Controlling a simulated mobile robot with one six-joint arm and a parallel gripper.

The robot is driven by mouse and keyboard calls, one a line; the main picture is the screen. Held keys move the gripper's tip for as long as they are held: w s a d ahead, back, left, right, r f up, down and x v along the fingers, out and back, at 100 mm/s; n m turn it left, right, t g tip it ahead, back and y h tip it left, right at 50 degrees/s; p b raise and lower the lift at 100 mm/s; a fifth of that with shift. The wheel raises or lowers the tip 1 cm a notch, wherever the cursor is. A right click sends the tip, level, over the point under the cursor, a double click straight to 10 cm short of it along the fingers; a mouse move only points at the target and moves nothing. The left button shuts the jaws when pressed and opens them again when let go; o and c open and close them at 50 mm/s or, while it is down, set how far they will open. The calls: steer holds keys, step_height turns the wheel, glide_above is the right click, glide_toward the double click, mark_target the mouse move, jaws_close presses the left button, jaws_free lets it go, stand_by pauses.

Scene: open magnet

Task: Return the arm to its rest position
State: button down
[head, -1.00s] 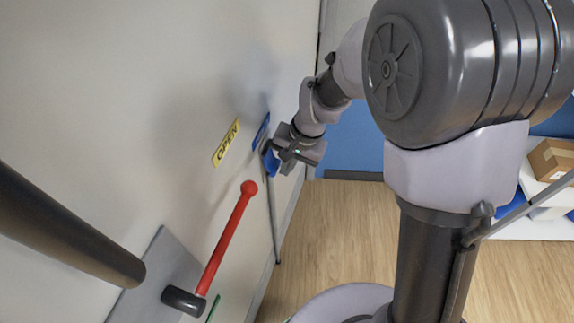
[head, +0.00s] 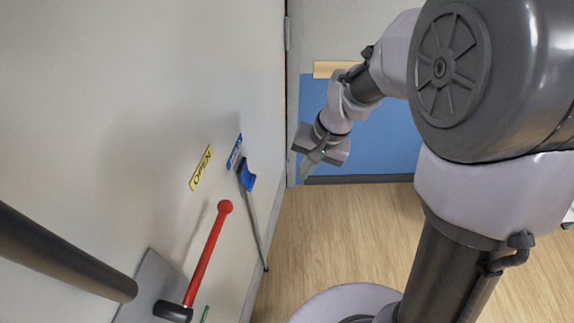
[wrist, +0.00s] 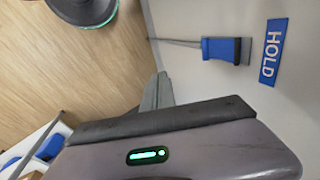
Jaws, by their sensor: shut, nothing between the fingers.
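My gripper (head: 308,160) is in front of the blue lower wall, to the right of the door panel and clear of it. Its fingers are together with nothing between them. In the wrist view the shut fingers (wrist: 157,92) point up over the floor and the pale wall. My arm reaches out from the upper right in the head view. A yellow OPEN magnet (head: 201,168) and a blue HOLD magnet (head: 235,151) are flat on the pale surface. The HOLD magnet (wrist: 273,52) also shows in the wrist view, apart from the fingers.
A blue-headed tool with a long thin shaft (head: 247,178) is beside the HOLD magnet. A red lever with a round knob (head: 208,253) sticks out lower left. A dark bar (head: 65,255) crosses the left edge. The wooden floor (head: 335,235) is clear.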

steer(key=s+d+r+t+b, duration=0.1)
steer(key=s+r+t, duration=0.1)
steer(key=s+r, duration=0.5)
steer(key=s+d+r+m+t+h, duration=0.1)
steer(key=s+d+r+t, duration=0.1)
steer(key=s+r, duration=0.5)
steer(key=shift+s+r+t+b, duration=0.15)
steer(key=shift+s+t+b, duration=0.3)
steer(key=shift+s, duration=0.8)
